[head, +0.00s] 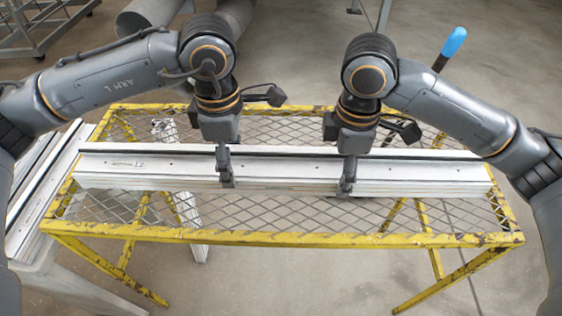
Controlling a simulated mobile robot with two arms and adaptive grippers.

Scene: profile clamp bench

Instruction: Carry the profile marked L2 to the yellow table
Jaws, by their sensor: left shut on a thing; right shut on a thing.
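The profile marked L2 (280,170) is a long pale metal bar. It lies level across the picture, over the mesh top of the yellow table (300,236); I cannot tell whether it touches the mesh. Its mark shows near its left end. My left gripper (225,178) is shut on the profile left of its middle. My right gripper (347,182) is shut on it right of its middle. Both grippers point down, and their fingers straddle the bar.
More pale profiles (40,200) lie on a grey stand at the left, close to the table's left end. Grey pipes (150,14) and a metal rack (40,22) stand at the back left. A blue-tipped rod (452,44) rises behind my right arm. The right-hand floor is mostly clear.

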